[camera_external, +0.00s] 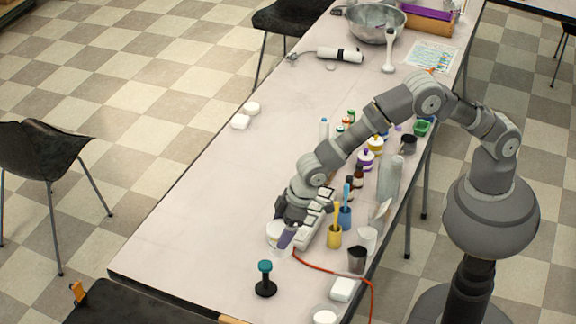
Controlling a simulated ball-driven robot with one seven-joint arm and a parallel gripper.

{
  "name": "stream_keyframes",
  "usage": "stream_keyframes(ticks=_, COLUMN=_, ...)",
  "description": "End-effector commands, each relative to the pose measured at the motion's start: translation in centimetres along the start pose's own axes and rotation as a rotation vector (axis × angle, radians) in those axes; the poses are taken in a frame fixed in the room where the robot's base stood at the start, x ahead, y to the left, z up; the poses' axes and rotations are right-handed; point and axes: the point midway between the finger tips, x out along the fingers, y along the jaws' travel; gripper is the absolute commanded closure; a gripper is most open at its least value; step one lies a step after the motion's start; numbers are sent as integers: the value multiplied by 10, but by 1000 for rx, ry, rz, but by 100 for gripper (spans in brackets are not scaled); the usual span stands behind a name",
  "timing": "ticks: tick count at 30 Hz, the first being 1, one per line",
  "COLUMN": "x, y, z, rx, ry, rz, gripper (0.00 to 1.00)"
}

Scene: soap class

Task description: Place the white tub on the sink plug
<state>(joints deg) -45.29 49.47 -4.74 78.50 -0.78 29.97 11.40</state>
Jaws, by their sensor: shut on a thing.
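My gripper (285,229) is low over the near end of the table. It is shut on a white tub (274,229), which shows partly behind the dark fingers. A purple piece (287,239) hangs at the fingertips, and I cannot tell whether it belongs to the gripper. I cannot tell whether the tub touches the table. A black-based piece with a teal knob (265,278) stands upright just nearer the camera, apart from the gripper. It may be the sink plug, but the picture is too small to be sure.
An orange cord (340,274) runs over the right edge. The table's left side is mostly clear. Chairs (45,155) stand beside it.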

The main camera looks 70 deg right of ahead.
Motion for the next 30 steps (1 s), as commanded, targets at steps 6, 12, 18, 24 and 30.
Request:
stream_keyframes(ticks=6, x=18, y=-4, z=-34, rx=0, ry=1, rz=1, gripper=51)
stream_keyframes(ticks=12, x=25, y=-6, z=-42, rx=-1, ry=-1, rz=1, gripper=51)
stream_keyframes(ticks=18, x=55, y=-6, z=-29, rx=0, ry=-1, rz=0, gripper=51)
stream_keyframes(ticks=24, x=54, y=-6, z=-29, rx=0, ry=0, rz=0, gripper=51)
stream_keyframes(ticks=30, x=57, y=-6, z=-28, rx=0, ry=0, rz=0, gripper=8)
